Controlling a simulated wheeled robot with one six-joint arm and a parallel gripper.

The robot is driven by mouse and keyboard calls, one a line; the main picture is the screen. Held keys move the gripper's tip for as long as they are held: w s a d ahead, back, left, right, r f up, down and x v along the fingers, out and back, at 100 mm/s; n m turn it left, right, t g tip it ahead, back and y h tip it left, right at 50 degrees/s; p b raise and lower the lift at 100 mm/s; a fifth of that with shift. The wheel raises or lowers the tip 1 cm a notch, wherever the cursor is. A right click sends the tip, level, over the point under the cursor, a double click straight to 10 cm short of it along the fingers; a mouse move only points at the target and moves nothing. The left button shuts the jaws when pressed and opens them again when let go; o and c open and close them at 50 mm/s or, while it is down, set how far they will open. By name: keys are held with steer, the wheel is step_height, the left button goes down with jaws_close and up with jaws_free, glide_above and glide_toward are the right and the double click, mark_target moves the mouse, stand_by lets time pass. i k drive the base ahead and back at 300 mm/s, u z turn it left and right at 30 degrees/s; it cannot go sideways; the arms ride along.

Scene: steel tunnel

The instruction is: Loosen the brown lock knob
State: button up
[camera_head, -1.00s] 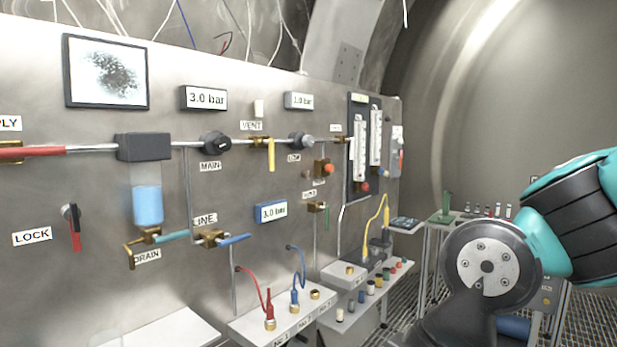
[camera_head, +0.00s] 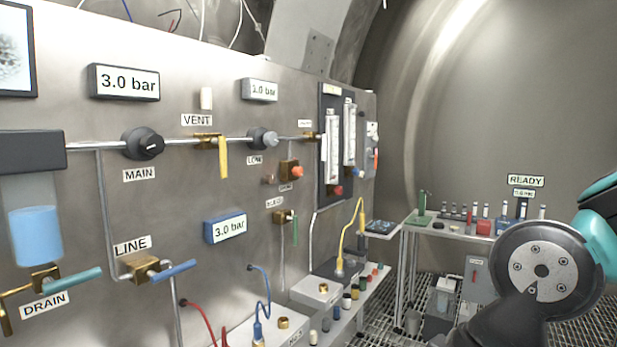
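A small brownish knob (camera_head: 268,179) sits on the steel panel, left of a brass block with an orange knob (camera_head: 296,172). It is small in view, and I cannot tell for sure that it is the brown lock knob or how tight it is. A label below the block is too small to read. My gripper is not in view. Only links of my arm show at the right, apart from the panel.
The panel carries the MAIN knob (camera_head: 143,144), the yellow VENT lever (camera_head: 223,157) and the LINE valve (camera_head: 141,268). Shelves with hose fittings (camera_head: 318,291) jut out below. A table (camera_head: 452,232) with small items stands at the back right. Grating floor lies between.

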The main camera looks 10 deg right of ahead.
mark_target(269, 179)
steer(key=i, duration=1.1)
steer(key=u, duration=0.4)
